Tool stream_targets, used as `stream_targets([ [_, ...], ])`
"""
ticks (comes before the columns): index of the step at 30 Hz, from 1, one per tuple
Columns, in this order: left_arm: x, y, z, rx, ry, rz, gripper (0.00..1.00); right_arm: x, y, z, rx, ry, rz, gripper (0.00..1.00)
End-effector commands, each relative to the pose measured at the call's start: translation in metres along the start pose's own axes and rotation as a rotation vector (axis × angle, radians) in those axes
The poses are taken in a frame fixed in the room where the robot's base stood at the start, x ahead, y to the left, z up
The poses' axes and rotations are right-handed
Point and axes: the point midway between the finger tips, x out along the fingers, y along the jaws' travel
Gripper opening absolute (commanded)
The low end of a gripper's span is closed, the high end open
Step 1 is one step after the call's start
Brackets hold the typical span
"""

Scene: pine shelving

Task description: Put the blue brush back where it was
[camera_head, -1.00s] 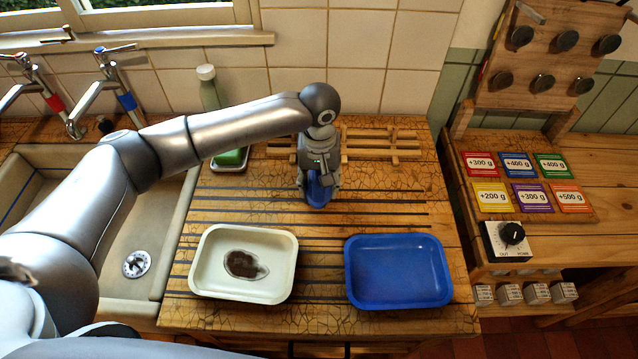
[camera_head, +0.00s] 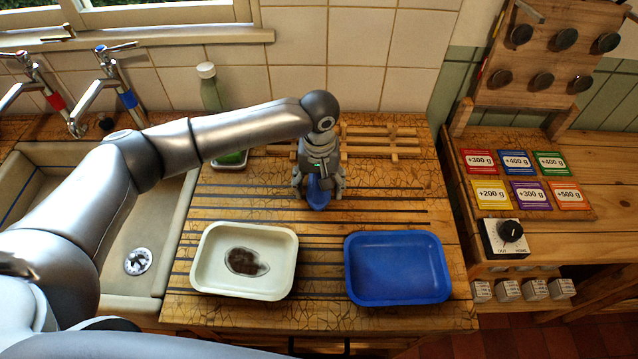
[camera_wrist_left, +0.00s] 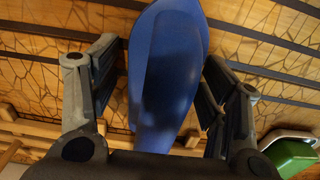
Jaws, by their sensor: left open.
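The blue brush (camera_head: 318,193) is on the slatted wooden draining board, in front of the wooden rack. It also shows large in the left wrist view (camera_wrist_left: 168,70), running between the fingers. My left gripper (camera_head: 319,184) is above and around the brush, with its fingers spread. In the wrist view, gaps show between the brush and both fingers (camera_wrist_left: 165,95). Whether the brush's underside touches the board is hidden. My right gripper is not in view.
A cream tray (camera_head: 203,284) with a dark brown stain stands front left, and a blue tray (camera_head: 440,293) front right. The wooden rack (camera_head: 385,143) is behind the gripper. A green sponge (camera_head: 229,158) in a dish and a bottle (camera_head: 209,92) stand back left, beside the sink (camera_head: 150,225).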

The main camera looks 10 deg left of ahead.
Motion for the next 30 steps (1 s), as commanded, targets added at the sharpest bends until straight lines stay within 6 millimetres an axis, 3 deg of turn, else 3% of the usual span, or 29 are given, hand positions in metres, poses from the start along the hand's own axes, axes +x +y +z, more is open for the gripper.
stream_targets([
  [5, -0.014, 0.001, -0.001, 0.000, 0.003, 0.002, 0.69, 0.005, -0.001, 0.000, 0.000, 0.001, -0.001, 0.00],
  [19, -0.106, 0.001, -0.001, 0.001, 0.002, 0.002, 0.69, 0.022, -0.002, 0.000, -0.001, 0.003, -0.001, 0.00],
  [24, -0.120, 0.000, 0.000, 0.000, 0.000, 0.000, 0.69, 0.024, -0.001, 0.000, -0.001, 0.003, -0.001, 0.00],
  [30, -0.123, 0.000, 0.000, 0.000, -0.001, 0.000, 0.69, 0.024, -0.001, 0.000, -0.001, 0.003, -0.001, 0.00],
])
